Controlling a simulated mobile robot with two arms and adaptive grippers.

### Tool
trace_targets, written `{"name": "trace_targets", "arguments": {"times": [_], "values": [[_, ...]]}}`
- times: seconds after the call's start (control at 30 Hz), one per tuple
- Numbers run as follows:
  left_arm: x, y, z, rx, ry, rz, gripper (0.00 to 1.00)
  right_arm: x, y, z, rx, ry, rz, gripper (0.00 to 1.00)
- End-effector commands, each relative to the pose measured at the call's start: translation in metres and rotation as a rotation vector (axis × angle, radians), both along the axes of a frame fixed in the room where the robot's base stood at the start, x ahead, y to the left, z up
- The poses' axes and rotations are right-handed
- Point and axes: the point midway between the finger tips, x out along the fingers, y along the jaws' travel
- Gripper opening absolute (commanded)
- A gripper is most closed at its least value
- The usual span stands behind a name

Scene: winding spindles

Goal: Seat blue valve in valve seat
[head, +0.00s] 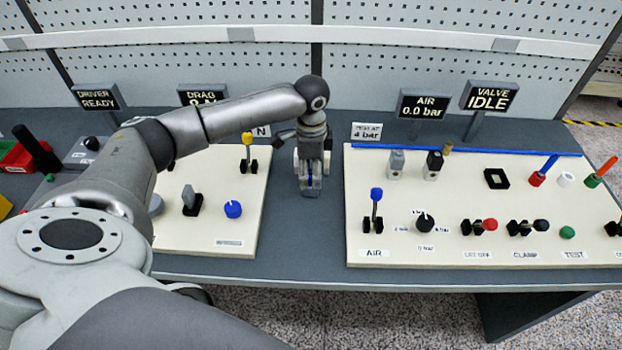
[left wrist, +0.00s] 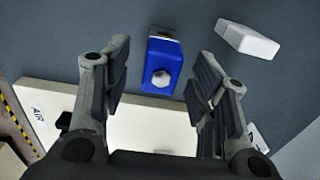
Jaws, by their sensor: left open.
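The blue valve (left wrist: 162,66) is a blue block with a light round knob on its face and a grey end. It lies on the dark grey table between the two panels, and only a little blue shows in the head view. My left gripper (head: 311,182) points down over it. In the left wrist view the fingers are spread on either side of the valve, apart from it. A black square frame (head: 496,179) on the right cream panel looks like the valve seat; no label confirms this. My right gripper is out of view.
A whitish block (left wrist: 247,39) lies beside the valve. The right cream panel (head: 400,255) carries levers, knobs, grey and black blocks, and a blue bar (head: 465,150) along its back edge. The left cream panel (head: 200,240) has a blue knob (head: 233,209). Sign posts stand behind.

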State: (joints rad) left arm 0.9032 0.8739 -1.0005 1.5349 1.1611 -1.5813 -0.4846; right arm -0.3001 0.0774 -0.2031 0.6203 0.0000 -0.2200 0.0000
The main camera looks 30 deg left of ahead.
Motion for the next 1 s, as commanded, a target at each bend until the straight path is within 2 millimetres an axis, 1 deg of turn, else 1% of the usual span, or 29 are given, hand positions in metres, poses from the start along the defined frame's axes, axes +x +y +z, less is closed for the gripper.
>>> {"name": "trace_targets", "arguments": {"times": [0.03,0.1,0.2,0.43,0.47,0.83,0.9,1.0], "values": [[-0.001,0.0,-0.006,0.0,0.004,0.001,0.54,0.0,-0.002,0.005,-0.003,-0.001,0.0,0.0],[0.0,0.0,-0.015,-0.001,0.003,0.0,0.54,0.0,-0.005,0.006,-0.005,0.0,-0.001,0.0],[0.0,0.0,-0.023,0.0,0.001,0.0,0.54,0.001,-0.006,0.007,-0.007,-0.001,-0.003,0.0],[0.0,0.0,-0.025,0.001,-0.001,0.0,0.54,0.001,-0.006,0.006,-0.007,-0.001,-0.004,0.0],[0.0,0.0,-0.025,0.001,-0.001,0.0,0.51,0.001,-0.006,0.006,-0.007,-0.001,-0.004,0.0],[0.0,0.0,-0.024,0.0,0.0,0.0,0.03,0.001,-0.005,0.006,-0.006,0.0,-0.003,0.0],[0.0,0.0,-0.024,0.0,-0.001,0.0,0.0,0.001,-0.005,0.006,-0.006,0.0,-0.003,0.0],[0.0,0.0,-0.024,0.0,-0.001,0.0,0.0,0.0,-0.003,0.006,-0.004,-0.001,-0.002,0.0]]}}
